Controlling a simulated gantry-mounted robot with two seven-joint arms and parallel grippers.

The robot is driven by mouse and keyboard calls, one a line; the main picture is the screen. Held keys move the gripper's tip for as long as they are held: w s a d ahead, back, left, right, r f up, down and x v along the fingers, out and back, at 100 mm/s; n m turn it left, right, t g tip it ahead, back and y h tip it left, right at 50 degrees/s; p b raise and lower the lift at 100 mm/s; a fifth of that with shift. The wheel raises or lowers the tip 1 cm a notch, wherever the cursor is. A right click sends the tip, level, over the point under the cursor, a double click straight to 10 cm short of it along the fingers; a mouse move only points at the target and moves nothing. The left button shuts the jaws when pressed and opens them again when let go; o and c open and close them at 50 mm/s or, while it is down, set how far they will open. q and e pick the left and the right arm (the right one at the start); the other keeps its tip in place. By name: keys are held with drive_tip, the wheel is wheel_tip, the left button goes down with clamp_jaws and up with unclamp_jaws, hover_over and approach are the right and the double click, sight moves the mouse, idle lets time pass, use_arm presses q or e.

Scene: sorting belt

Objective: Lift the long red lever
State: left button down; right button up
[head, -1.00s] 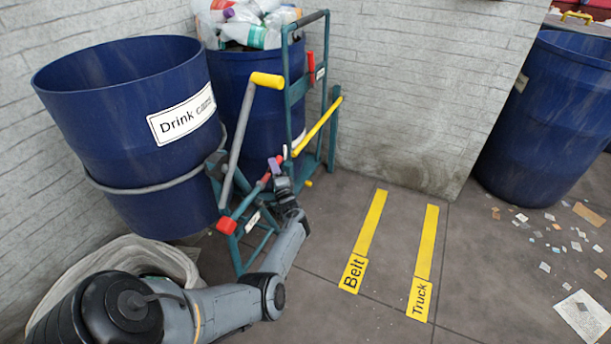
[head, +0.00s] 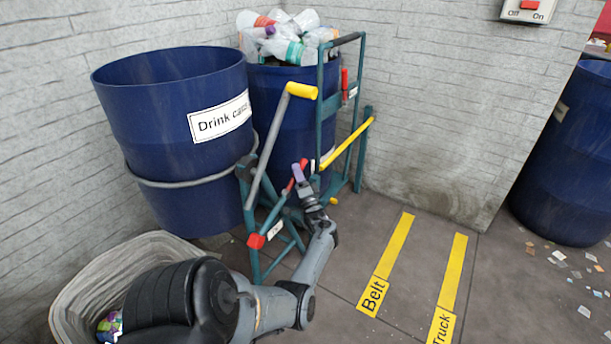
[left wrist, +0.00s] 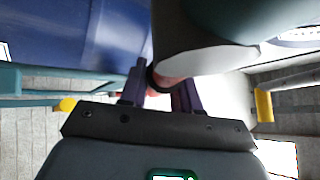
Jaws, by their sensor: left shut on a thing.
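The red lever (head: 289,186) sits low on a teal tipping frame (head: 250,210) beside the "Drink cans" drum. My left gripper (head: 299,170), with purple fingertips, is at the lever's raised end and shut on it. In the left wrist view a bit of red lever (left wrist: 166,82) shows between the purple fingers (left wrist: 160,92); most of it is hidden by a dark and white part in front. My right gripper is in neither view.
A tilted blue drum (head: 175,110) stands left and a bottle-filled drum (head: 285,110) behind. A grey lever with yellow grip (head: 302,90) and a yellow bar (head: 346,144) are close by. A bin (head: 75,290) is lower left. Floor by the yellow strips (head: 396,245) is clear.

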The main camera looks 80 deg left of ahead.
use_arm(q)
drive_tip(key=shift+s+r, duration=0.1)
drive_tip(key=shift+r, duration=0.15)
drive_tip(key=c, duration=0.9)
unclamp_jaws()
drive_tip(key=shift+f, duration=0.1)
drive_tip(key=shift+f, duration=0.1)
drive_tip(key=shift+w+d+f+p, duration=0.25)
drive_tip(key=shift+d+p, duration=0.05)
drive_tip(key=shift+d, duration=0.3)
drive_tip(key=shift+p+v, duration=1.05)
drive_tip(key=shift+v, duration=3.6)
drive_tip(key=shift+s, duration=0.1)
